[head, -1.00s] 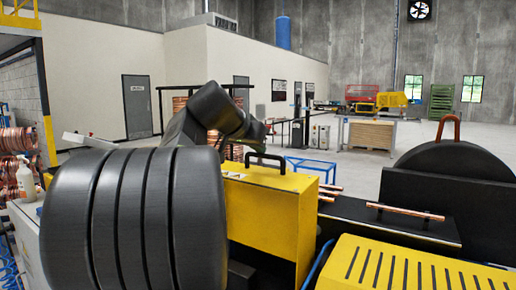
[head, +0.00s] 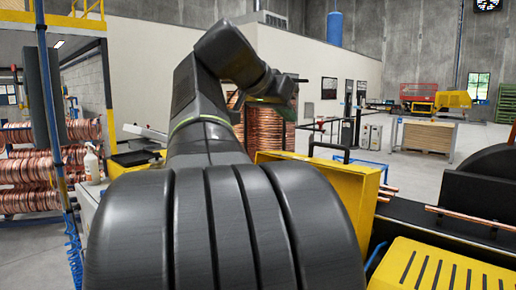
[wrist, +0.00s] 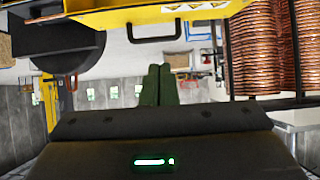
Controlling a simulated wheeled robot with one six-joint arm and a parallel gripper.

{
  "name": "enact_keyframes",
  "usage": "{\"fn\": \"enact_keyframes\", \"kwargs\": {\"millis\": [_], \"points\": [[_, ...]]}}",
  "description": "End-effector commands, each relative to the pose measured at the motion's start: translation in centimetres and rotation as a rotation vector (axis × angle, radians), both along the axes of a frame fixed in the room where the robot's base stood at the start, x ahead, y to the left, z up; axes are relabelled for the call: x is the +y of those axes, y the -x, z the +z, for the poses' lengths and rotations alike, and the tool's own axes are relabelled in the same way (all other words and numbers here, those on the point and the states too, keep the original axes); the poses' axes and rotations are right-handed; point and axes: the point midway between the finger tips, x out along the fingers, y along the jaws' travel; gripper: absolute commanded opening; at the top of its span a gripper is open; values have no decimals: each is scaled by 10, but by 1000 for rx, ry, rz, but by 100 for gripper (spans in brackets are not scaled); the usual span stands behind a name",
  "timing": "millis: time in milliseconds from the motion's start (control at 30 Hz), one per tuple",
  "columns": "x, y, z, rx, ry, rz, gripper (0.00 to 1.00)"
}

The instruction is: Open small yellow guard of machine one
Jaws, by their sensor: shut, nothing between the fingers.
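The small yellow guard (head: 338,188) is a boxy yellow cover on the machine at the centre right of the head view. Its black bar handle (head: 328,149) stands on top. In the wrist view, which is upside down, the guard (wrist: 120,14) and handle (wrist: 157,38) show at the top edge. My gripper (head: 286,92) is above and to the left of the handle in the head view, apart from it. In the wrist view its green fingers (wrist: 158,85) are pressed together and empty. My arm hides the guard's left part; I cannot tell whether it is raised.
A slotted yellow cover (head: 430,268) is at the lower right, with copper tubes (head: 470,214) behind it. Copper coils (head: 268,122) stand behind my arm, and more coils (head: 40,165) are at left. A spray bottle (head: 91,165) stands at left. Open floor lies beyond the machine.

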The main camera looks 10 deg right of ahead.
Motion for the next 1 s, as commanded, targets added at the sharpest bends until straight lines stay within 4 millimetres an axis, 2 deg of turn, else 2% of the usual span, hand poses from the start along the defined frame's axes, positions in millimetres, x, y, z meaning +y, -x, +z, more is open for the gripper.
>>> {"fn": "enact_keyframes", "kwargs": {"millis": [367,1000], "points": [[-4,-4,-4,3,1,-2,0],[-78,-68,-70,5,-1,-4,0]]}}
